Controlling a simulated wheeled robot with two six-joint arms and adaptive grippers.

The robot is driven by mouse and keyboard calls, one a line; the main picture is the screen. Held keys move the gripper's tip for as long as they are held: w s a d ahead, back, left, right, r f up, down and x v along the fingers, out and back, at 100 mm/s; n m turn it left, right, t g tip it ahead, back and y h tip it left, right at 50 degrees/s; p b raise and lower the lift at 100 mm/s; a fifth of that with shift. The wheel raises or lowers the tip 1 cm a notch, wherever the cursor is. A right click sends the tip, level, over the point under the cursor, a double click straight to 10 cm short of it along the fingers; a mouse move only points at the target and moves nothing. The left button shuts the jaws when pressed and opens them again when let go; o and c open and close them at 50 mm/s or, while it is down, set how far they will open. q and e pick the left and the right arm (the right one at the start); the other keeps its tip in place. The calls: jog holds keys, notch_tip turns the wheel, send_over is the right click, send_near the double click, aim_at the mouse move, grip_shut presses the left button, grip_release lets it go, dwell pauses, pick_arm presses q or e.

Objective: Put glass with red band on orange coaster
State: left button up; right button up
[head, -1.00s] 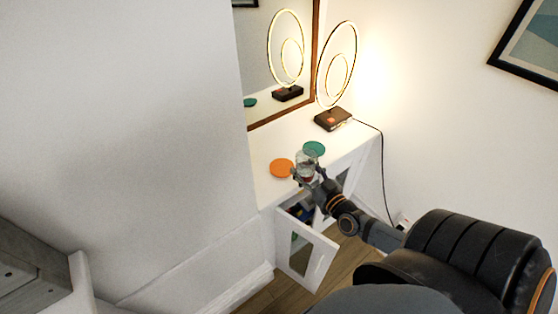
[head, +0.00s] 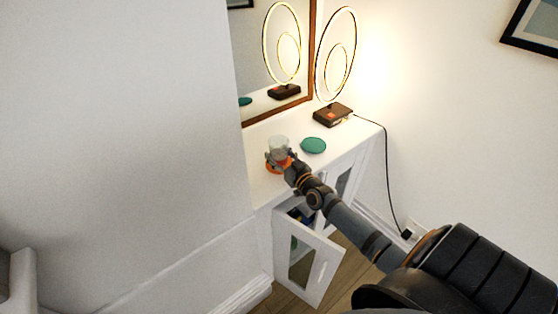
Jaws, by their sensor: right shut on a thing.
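The clear glass (head: 278,144) is upright in the head view, over or on the orange coaster (head: 272,170) on the white cabinet top. My right gripper (head: 279,159) is shut on the glass and hides its lower part. I cannot tell whether the glass base touches the coaster. The red band is hard to make out behind the fingers. My left gripper is not in view.
A green coaster (head: 313,145) lies to the right on the white cabinet (head: 262,190). A ring lamp (head: 333,115) stands at the back, beside a mirror (head: 257,60). A cabinet door (head: 303,268) hangs open below.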

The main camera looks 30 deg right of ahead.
jog(key=shift+s+r, duration=0.2)
jog(key=shift+f, duration=0.15)
jog(key=o, duration=1.3)
jog(key=shift+f, duration=0.1)
jog(key=shift+r, duration=0.25)
jog(key=s+p, duration=0.4)
jog(key=s, duration=0.8)
jog(key=shift+a, duration=0.1)
